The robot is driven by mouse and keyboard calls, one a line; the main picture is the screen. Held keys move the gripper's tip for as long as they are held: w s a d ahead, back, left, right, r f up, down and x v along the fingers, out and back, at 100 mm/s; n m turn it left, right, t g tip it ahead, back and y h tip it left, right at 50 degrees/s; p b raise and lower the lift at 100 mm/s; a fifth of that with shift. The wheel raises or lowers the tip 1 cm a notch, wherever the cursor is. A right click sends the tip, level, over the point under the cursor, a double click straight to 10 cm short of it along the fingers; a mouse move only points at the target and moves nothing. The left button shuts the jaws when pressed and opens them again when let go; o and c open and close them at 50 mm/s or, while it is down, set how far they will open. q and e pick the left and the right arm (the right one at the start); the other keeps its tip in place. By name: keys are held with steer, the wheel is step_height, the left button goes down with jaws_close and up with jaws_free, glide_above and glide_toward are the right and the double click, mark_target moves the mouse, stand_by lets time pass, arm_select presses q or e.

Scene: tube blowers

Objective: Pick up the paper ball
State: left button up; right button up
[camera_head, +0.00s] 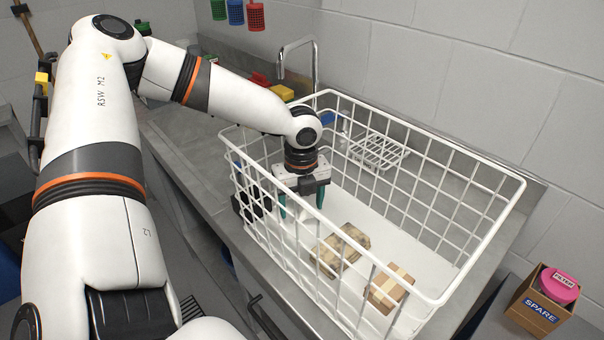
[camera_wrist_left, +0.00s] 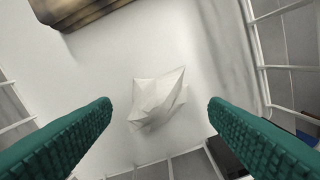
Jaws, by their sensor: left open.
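The paper ball (camera_wrist_left: 157,98) is a white, crumpled, sharp-folded lump on the white floor of the wire basket (camera_head: 457,151). In the left wrist view it lies between and beyond the two green ridged fingers, touching neither as far as I can tell. My left gripper (camera_head: 301,206) reaches down into the basket from above, open and empty, and its spread fingers also show in the wrist view (camera_wrist_left: 158,106). In the head view the ball is hard to tell from the white basket floor near the fingers. My right gripper is out of view.
Tan taped boxes (camera_head: 390,288) lie in the basket, right of my gripper. The basket's wire walls surround the gripper. A dark object (camera_head: 254,205) shows at the left wall. A faucet (camera_head: 299,62) stands behind. An open carton (camera_head: 541,304) is outside at right.

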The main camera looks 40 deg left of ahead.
arm_select(q)
steer(key=shift+w+f, duration=0.1)
steer(key=shift+f, duration=0.75)
steer(key=c, duration=1)
steer(key=shift+r, duration=0.15)
steer(key=shift+c, duration=0.2)
